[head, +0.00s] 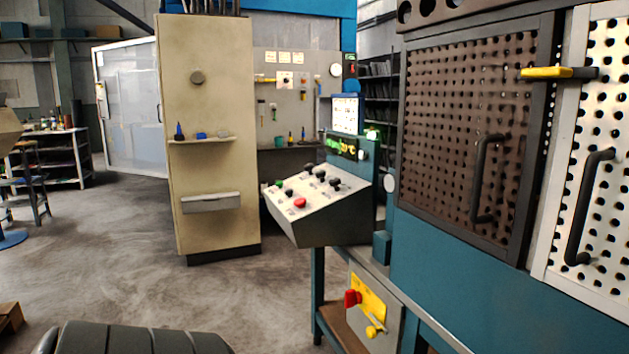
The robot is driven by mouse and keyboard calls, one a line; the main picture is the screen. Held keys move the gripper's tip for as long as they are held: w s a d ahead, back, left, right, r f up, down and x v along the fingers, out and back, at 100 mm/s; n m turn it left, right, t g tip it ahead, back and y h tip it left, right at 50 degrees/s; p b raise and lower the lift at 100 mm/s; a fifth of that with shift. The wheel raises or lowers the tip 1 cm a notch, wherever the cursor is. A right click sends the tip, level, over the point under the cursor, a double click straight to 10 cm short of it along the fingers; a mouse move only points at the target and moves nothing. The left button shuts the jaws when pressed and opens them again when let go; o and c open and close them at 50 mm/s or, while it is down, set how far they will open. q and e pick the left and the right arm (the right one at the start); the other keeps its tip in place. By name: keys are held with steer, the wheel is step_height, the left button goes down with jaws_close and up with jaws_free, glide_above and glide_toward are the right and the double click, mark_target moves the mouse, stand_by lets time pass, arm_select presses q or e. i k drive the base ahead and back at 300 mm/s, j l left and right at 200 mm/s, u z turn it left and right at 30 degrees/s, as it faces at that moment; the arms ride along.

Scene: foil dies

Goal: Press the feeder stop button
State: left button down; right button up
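A sloped grey control console (318,227) stands in the middle of the head view. On its face are a red button (300,203), a green button (278,183) and several black knobs (335,182). Lower down, a grey box with a yellow plate (370,293) carries a red knob (352,298) and a yellow knob (375,331). I cannot read any label that says which is the feeder stop button. Neither of my grippers shows in this view.
A blue machine with a dark perforated door (465,130) and a light perforated door (598,160) fills the right side. A beige cabinet (215,110) stands left of the console. The grey floor (120,260) is open at left. A wooden piece (10,317) lies at lower left.

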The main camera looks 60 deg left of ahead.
mark_target(300, 202)
steer(key=u, duration=1.9)
